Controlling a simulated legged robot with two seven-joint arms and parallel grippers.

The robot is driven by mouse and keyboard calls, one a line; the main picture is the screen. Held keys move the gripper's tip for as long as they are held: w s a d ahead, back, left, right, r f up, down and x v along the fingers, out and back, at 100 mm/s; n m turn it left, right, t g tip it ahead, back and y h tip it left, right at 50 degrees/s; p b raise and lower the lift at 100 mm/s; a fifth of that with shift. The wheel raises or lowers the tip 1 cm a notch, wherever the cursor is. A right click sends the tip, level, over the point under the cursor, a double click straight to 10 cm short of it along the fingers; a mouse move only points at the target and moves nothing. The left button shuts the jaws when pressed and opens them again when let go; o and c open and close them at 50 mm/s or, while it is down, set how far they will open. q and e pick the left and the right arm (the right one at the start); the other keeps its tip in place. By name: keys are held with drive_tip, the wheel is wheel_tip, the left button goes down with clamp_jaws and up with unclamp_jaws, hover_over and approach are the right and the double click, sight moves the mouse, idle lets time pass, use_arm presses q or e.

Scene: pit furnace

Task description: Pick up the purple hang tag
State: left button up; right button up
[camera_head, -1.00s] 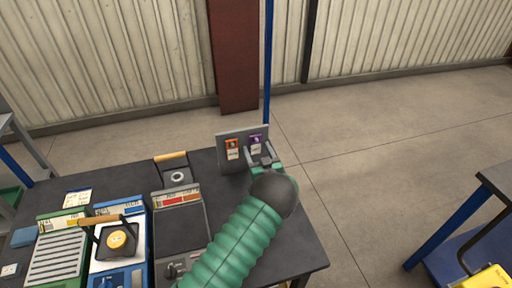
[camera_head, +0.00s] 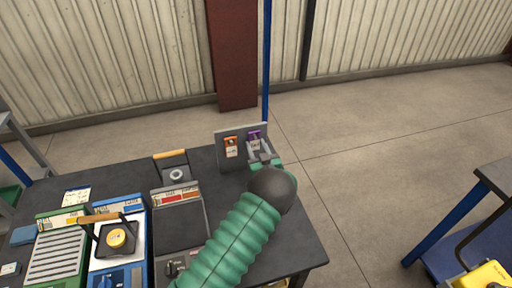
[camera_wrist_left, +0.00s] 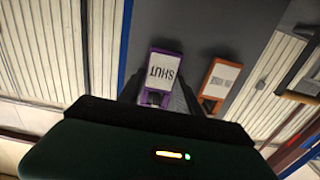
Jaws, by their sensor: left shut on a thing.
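The purple hang tag (camera_head: 254,137) is at the right side of the upright grey board (camera_head: 222,160) at the back of the dark table. In the left wrist view the purple tag (camera_wrist_left: 160,72) reads "SHUT" upside down and lies between my left gripper's fingers. My left gripper (camera_head: 262,156) is shut on it in front of the board; I cannot tell whether the tag is off the board. An orange hang tag (camera_head: 231,146) is on the board to the left, and in the wrist view it is to the right (camera_wrist_left: 218,80). My right gripper is out of view.
The dark table (camera_head: 221,206) holds several panels, including a blue-framed one (camera_head: 117,230) and a green slotted one (camera_head: 58,252). A blue post (camera_head: 267,70) stands behind the board. A yellow object (camera_head: 487,277) is at the lower right. Open floor lies right of the table.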

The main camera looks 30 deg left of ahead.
use_arm(q)
drive_tip(key=shift+s+d+r, duration=0.15)
drive_tip(key=shift+d+r, duration=0.1)
drive_tip(key=shift+r, duration=0.15)
drive_tip(key=v, duration=1.7)
drive_tip(key=shift+s, duration=0.25)
drive_tip(key=shift+d, duration=0.15)
